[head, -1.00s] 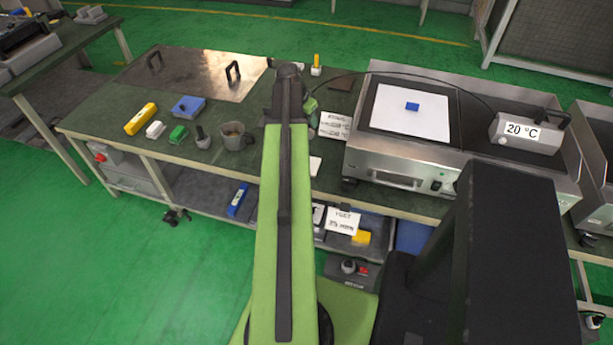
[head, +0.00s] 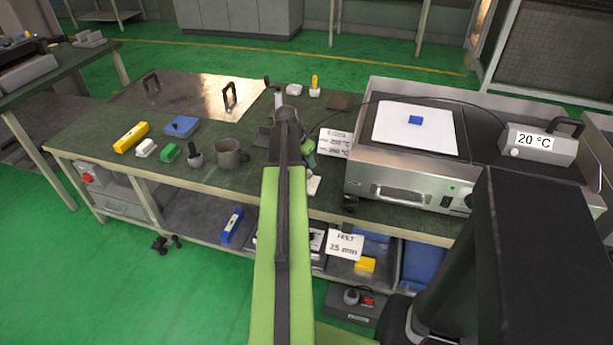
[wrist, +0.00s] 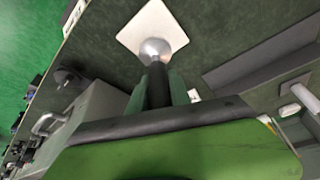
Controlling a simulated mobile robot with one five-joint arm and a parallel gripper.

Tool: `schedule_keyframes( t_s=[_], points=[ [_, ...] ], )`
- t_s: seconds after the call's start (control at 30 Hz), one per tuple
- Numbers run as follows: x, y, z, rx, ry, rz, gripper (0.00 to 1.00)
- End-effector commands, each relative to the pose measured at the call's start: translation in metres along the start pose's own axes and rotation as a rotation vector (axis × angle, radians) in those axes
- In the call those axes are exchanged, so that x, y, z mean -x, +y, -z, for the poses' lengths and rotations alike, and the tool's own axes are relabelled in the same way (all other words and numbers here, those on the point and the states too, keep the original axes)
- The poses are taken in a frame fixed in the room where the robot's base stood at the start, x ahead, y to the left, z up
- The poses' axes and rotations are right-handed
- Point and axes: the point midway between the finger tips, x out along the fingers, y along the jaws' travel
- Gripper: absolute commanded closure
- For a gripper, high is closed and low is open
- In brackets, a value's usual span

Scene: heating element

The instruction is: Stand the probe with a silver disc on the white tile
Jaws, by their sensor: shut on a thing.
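My gripper (wrist: 157,95) is shut on the probe (wrist: 157,82), whose dark shaft ends in a silver disc (wrist: 154,48). In the wrist view the disc overlaps the white tile (wrist: 153,22), a pale square on the dark green bench. I cannot tell whether the disc touches the tile or hangs just above it. In the head view my arm hides the probe and most of my gripper. A small part of a white piece, likely the tile (head: 315,184), shows just right of my arm.
Right of my arm stands a steel hotplate (head: 400,190) with a white sheet and blue block (head: 415,120), beside a 20 °C display (head: 535,142).

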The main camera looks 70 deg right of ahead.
Motion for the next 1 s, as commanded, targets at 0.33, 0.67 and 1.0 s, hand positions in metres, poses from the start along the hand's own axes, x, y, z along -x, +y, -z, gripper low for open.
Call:
schedule_keyframes(
  t_s=[0.33, 0.67, 1.0],
  points=[
    [-0.034, 0.0, -0.014, 0.0, 0.0, 0.0, 1.0],
    [-0.035, 0.001, -0.014, -0.001, 0.0, 0.0, 0.71],
    [-0.035, 0.001, -0.014, -0.001, 0.0, 0.0, 0.54]
  ],
)
